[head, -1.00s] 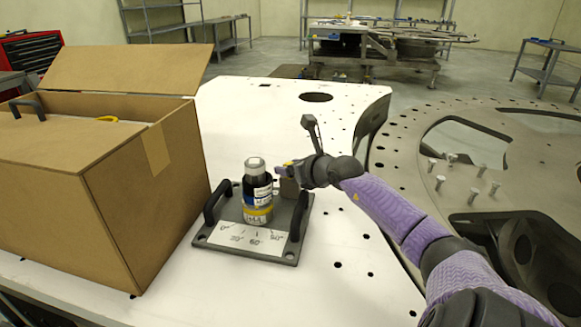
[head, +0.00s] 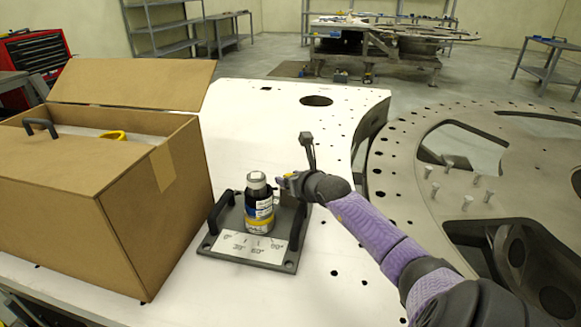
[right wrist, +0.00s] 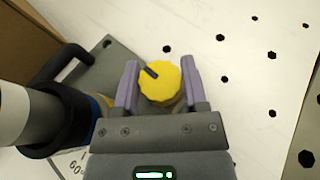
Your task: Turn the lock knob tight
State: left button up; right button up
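A dark turret plate (head: 218,250) lies on the white table. On it stands an upright black cylinder (head: 259,208) with a grey top and a yellow band; it shows at the left edge of the right wrist view (right wrist: 50,115). A white angle scale (head: 245,247) is at the plate's front. The lock knob (right wrist: 160,83), yellow with a dark mark, shows in the right wrist view. My right gripper (right wrist: 160,85) has its two purple fingers on either side of the knob, seemingly touching it. In the head view the right gripper (head: 285,180) hides most of the knob. My left gripper is not in view.
Black handles (head: 221,212) rise at the plate's sides. An open cardboard box (head: 160,230) stands close to the left. A large metal ring with upright bolts (head: 410,150) is at right. White table with holes (head: 330,250) is clear in front.

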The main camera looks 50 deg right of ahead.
jog(key=o, duration=0.4)
jog(key=shift+s+a+r, duration=0.1)
jog(key=shift+s+a, duration=0.05)
jog(key=shift+s, duration=0.15)
jog(key=p+v, duration=0.3)
jog(key=v, duration=0.6)
jog(key=shift+s, duration=0.2)
